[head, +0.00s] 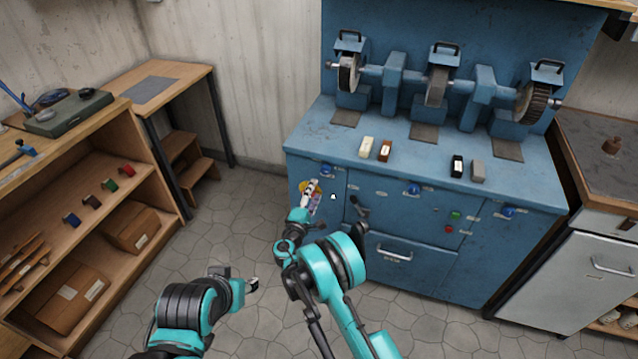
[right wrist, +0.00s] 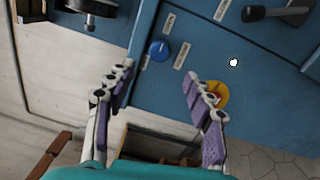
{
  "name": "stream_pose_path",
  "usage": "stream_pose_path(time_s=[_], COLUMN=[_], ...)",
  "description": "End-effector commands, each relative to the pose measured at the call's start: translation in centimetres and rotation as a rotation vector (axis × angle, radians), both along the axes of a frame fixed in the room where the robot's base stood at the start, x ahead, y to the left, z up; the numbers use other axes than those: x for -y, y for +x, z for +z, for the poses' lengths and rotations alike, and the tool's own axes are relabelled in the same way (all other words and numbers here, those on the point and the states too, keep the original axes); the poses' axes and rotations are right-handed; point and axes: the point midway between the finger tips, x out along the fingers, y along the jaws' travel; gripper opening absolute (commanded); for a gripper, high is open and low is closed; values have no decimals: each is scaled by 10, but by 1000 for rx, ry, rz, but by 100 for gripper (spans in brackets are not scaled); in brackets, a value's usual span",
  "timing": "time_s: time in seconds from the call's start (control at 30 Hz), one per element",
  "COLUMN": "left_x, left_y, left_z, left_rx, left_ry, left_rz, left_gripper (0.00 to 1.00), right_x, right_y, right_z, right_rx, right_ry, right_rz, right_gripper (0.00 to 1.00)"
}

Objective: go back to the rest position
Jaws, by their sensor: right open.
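My right gripper (head: 311,190) is in front of the front panel of the blue grinding machine (head: 400,190). In the right wrist view its two purple-padded fingers (right wrist: 159,74) stand wide apart with nothing between them. Beyond them I see a blue knob (right wrist: 158,50) and a yellow-ringed red button (right wrist: 214,94), partly covered by the right finger. My left gripper (head: 251,285) is low at the bottom of the head view, above the stone floor. It is too small and turned away to show its fingers clearly.
Grinding wheels (head: 437,86) stand on the machine, with cream (head: 366,146), brown (head: 384,151), black (head: 457,166) and grey (head: 478,171) blocks in front. A black lever (head: 358,206) sticks out beside my right gripper. A wooden shelf (head: 150,190) stands left. The floor (head: 232,215) between is clear.

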Motion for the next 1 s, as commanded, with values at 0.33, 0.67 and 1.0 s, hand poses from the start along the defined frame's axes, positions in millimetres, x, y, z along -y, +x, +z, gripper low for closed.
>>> stream_pose_path(time_s=[0.33,0.67,1.0], left_x=[0,0,0], left_y=[0,0,0], left_z=[0,0,0], left_rx=[0,0,0], left_ry=[0,0,0], left_rz=[0,0,0], left_gripper=[40,40,40], right_x=[-6,-6,45], right_y=[-20,-20,-14], right_z=[-1,-1,56], right_rx=[0,0,-86], right_ry=[0,0,171], right_rz=[0,0,-76], right_gripper=[53,53,53])
